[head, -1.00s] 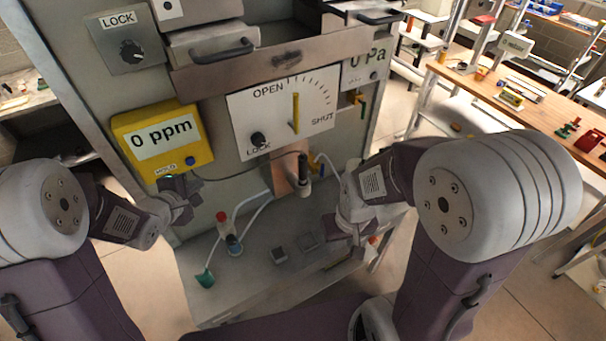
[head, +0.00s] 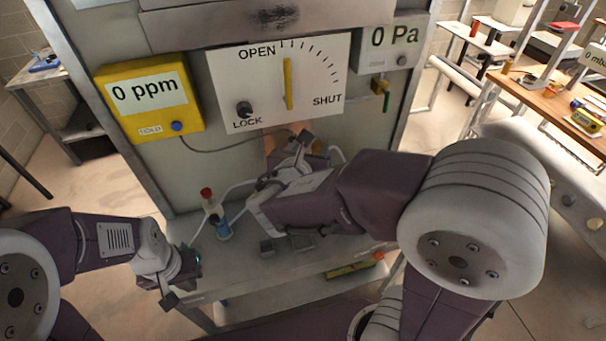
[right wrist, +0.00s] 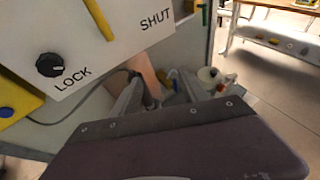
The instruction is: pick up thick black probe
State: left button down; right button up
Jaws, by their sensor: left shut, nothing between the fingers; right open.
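The thick black probe (right wrist: 148,96) is a dark upright cylinder in front of a copper-coloured plate, partly hidden in the right wrist view. A thin dark cable runs near its top. In the head view my right gripper covers most or all of it. My right gripper (head: 284,162) is open in front of the plate, below the dial panel. In the right wrist view its fingers (right wrist: 158,88) stand either side of the probe's line; I cannot tell whether it is fully between them. My left gripper (head: 183,281) is shut and empty at the shelf's front left edge.
The yellow ppm meter (head: 150,98) and the dial panel (head: 270,80) are on the wall above. Small dark blocks (head: 267,247) lie nearby.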

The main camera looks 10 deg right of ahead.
jog(key=a+n, duration=0.1)
jog(key=a, duration=0.5)
jog(key=f+p+x, duration=0.1)
jog(key=x, duration=0.9)
jog(key=shift+s+d+y+p, duration=0.2)
jog(key=shift+s+y+p, duration=0.05)
jog(key=shift+y+p, duration=0.15)
jog(key=shift+s, duration=0.1)
jog(key=c, duration=0.5)
jog(key=shift+a, duration=0.25)
grip_shut()
pick_arm(q)
jog(key=shift+w+a+r, duration=0.15)
jog(key=shift+w+a, duration=0.05)
jog(key=shift+a, duration=0.3)
jog(key=shift+w+a+r, duration=0.15)
jog(key=shift+a, duration=0.3)
pick_arm(e)
jog(key=shift+d, duration=0.1)
